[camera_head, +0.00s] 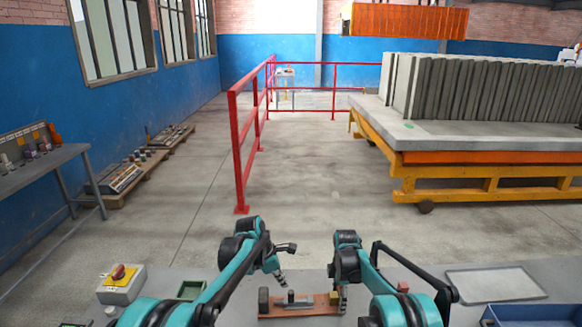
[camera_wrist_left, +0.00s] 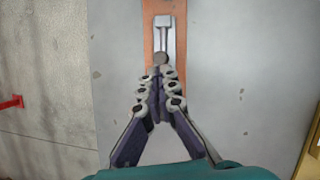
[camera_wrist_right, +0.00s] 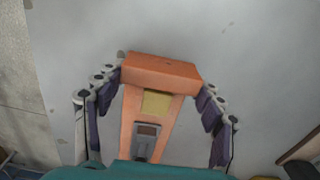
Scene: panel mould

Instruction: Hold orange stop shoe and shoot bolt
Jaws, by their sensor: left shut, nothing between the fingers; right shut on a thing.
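An orange base strip (camera_head: 320,309) lies on the grey bench top, with a grey bolt (camera_head: 298,303) along it. In the left wrist view the bolt (camera_wrist_left: 165,35) has a round dark knob (camera_wrist_left: 161,58). My left gripper (camera_head: 284,281) is shut and empty, its tips (camera_wrist_left: 158,75) right beside the knob; I cannot tell whether they touch it. My right gripper (camera_head: 343,296) is shut on the orange stop shoe (camera_wrist_right: 160,70), one finger at each end of the block. My right gripper mostly hides the shoe in the head view.
A grey switch box with a red and yellow knob (camera_head: 120,284) and a green tray (camera_head: 191,290) are at left. A pale flat tray (camera_head: 494,284) and a blue bin (camera_head: 530,315) are at right. Red railing (camera_head: 240,150) stands beyond the bench.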

